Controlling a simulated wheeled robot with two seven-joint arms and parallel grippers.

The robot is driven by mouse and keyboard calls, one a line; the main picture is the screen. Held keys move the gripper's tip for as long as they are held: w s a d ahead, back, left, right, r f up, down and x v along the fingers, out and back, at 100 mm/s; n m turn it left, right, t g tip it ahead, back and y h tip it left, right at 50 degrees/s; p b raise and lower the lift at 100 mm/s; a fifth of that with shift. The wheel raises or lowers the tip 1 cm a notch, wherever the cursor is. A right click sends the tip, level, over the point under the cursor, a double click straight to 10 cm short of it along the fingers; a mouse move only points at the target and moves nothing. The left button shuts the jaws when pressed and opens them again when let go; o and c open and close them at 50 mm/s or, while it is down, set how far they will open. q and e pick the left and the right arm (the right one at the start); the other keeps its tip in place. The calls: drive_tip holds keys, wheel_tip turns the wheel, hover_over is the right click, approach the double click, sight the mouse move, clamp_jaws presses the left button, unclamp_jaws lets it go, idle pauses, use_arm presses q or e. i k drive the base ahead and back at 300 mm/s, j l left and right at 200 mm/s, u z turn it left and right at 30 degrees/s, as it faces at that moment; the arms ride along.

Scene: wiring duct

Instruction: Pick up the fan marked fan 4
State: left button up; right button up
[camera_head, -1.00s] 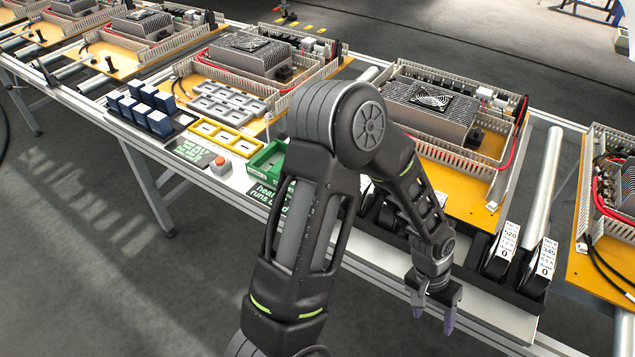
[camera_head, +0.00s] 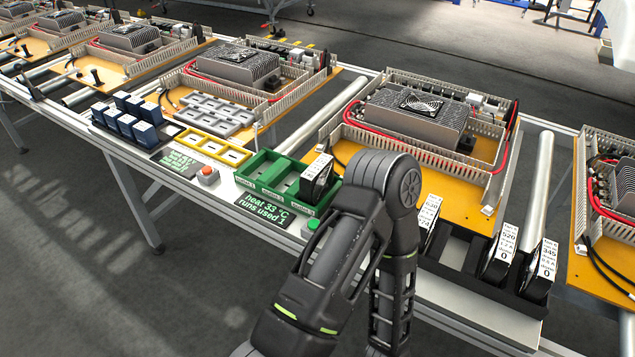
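Several black fans with white printed labels stand in a dark rack (camera_head: 460,252) on the front of the bench at right. One fan (camera_head: 501,253) reads 520, and the end fan (camera_head: 542,268) reads 345. Another fan (camera_head: 429,217) stands at the rack's left, partly behind my arm. A further labelled fan (camera_head: 317,176) stands in the right slot of the green tray (camera_head: 262,177). The fan numbers are too small to read, so I cannot tell which is fan 4. My arm rises from the bottom centre and bends back down; neither gripper is in view.
A green button (camera_head: 312,224) and a heat display (camera_head: 264,210) reading 33 °C, runs used 1, sit before the green tray. A red button (camera_head: 207,176), yellow tray (camera_head: 213,148) and blue modules (camera_head: 137,121) lie left. An orange panel with a finned unit (camera_head: 415,110) stands behind.

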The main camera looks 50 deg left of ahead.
sight(319, 177)
drive_tip(key=i, duration=0.45)
drive_tip(key=u, duration=2.1)
